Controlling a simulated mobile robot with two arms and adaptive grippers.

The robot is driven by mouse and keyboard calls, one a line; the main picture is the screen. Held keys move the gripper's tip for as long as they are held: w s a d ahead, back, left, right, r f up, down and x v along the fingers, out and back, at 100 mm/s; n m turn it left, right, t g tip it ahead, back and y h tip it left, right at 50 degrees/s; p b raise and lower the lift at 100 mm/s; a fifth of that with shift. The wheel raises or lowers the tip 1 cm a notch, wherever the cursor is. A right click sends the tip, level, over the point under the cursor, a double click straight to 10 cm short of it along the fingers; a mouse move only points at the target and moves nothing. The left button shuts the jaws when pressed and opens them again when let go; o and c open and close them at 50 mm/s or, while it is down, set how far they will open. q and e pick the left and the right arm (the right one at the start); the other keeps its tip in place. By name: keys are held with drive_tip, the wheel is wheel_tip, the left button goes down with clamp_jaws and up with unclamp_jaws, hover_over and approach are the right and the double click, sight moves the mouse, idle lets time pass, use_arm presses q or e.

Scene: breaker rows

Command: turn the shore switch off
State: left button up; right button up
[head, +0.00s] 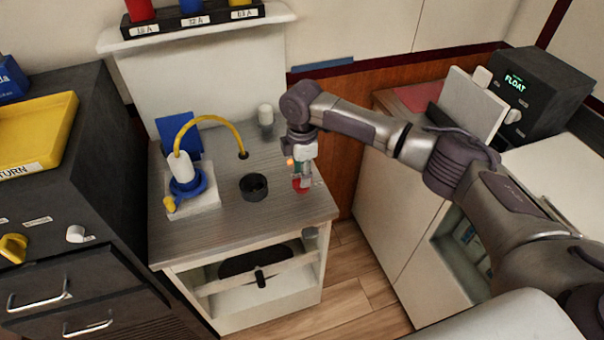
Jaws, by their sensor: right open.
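My right gripper (303,174) reaches in from the right and points down over the right part of the grey counter (225,220). It is open. A small red part (302,186) shows right at its fingertips, partly hidden by them; I cannot tell whether they touch it. No readable label here names the shore switch, so I cannot confirm that the red part is it. A white plug (180,167) with a yellow cable (212,118) stands upright in a blue ring (188,187) on a white base at the counter's left. My left gripper is out of view.
A black round cup (254,187) and a white-capped cylinder (265,116) stand on the counter. Left is a dark cabinet with a yellow knob (13,247), a white knob (75,234) and a yellow tray (35,148). Right, a dark unit (543,92) reads FLOAT.

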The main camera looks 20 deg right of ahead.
drive_tip(key=shift+f, duration=0.9)
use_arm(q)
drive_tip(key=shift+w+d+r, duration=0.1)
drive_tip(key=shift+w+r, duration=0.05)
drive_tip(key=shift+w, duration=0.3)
use_arm(e)
drive_tip(key=shift+c, duration=0.4)
clamp_jaws()
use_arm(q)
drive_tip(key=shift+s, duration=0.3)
